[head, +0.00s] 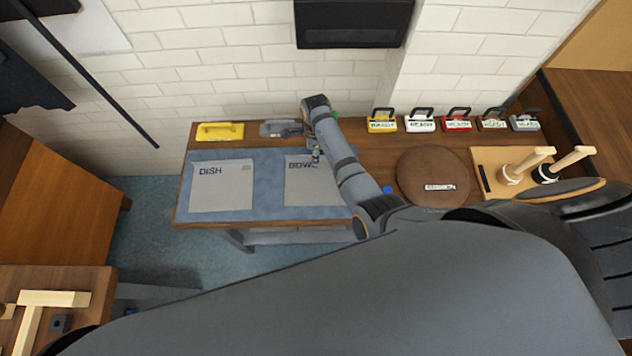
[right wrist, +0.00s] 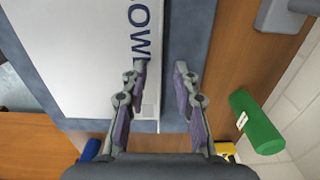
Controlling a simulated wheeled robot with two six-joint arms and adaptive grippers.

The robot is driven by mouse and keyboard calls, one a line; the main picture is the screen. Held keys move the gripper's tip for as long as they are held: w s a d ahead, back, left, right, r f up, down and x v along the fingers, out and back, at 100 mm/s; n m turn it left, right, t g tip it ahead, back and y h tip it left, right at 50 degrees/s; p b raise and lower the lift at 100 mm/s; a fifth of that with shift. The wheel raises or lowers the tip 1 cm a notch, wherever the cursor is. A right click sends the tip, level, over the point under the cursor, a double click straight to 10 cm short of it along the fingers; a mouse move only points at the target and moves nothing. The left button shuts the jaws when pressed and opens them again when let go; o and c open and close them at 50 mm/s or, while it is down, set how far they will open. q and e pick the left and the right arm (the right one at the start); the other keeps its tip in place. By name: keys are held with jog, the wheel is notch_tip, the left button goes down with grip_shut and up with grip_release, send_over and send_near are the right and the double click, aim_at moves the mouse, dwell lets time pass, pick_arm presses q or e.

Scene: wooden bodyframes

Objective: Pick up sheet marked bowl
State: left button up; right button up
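The sheet marked bowl (head: 305,193) is a pale grey square lying flat on a blue mat (head: 268,190) on the wooden table. My right arm covers its right part and some of its lettering. A similar sheet marked dish (head: 222,192) lies to its left. My right gripper (head: 315,156) is over the bowl sheet's lettered edge. In the right wrist view, the right gripper (right wrist: 160,70) is open and empty, with one finger over the sheet (right wrist: 85,55) and the other over the mat. I cannot tell whether the fingertips touch. My left gripper is not in view.
A yellow block (head: 219,131) and a grey block (head: 279,128) stand at the table's back edge. A green cylinder (right wrist: 257,122) lies near the right gripper. A round brown board (head: 432,172) and several labelled, handled items (head: 419,123) are to the right.

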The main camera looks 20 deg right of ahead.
grip_shut()
jog(key=shift+r+p, duration=0.1)
jog(key=shift+p, duration=0.2)
dwell(0.3)
